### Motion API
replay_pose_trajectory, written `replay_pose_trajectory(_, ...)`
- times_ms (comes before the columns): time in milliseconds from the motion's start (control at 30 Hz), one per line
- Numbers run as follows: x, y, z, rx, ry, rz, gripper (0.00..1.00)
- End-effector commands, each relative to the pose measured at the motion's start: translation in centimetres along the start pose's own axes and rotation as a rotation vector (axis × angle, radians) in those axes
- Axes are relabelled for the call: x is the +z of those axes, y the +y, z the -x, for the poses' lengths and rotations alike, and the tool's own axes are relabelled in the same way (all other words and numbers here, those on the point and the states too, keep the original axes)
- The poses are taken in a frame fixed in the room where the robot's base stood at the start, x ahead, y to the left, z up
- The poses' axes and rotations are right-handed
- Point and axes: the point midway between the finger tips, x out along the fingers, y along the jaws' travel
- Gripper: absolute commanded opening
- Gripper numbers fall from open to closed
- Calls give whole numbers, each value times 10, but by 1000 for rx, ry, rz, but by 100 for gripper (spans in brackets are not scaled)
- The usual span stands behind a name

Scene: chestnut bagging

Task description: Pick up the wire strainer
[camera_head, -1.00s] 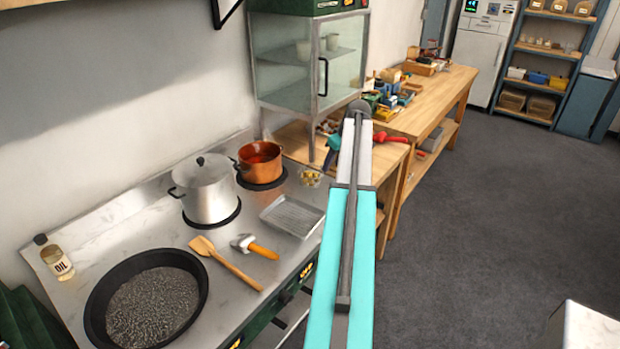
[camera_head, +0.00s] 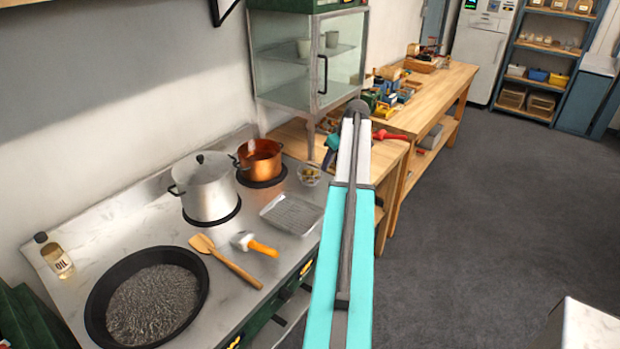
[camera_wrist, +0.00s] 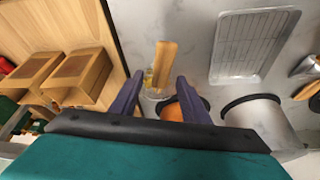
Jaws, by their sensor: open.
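What appears to be the wire strainer lies at the back right of the steel counter; it shows as a small see-through round shape (camera_head: 308,175) with tan or yellow bits, beside the copper pot. In the wrist view a short, flat wooden piece (camera_wrist: 166,63), which looks like its handle, stands just beyond my fingertips, with a pale, see-through part below it. My gripper (camera_wrist: 160,80) is open, its two dark fingers on either side of that pale part. I cannot tell whether they touch it.
The copper pot (camera_head: 260,157) and a steel pot (camera_head: 207,185) stand close by on burners. A wire-rack tray (camera_head: 291,214) lies in front. A wooden spatula (camera_head: 228,264), an orange-handled tool (camera_head: 255,244) and a black pan (camera_head: 103,300) are farther left. A wooden bench (camera_head: 440,95) adjoins on the right.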

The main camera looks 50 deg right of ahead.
Motion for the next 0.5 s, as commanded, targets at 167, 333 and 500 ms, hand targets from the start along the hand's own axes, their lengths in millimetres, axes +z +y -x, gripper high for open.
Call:
replay_pose_trajectory(167, 1, 0, -2, 0, 0, 0, 42)
replay_pose_trajectory(333, 1, 0, -4, 0, 0, 1, 42)
replay_pose_trajectory(500, 1, 0, -4, 0, 0, 1, 42)
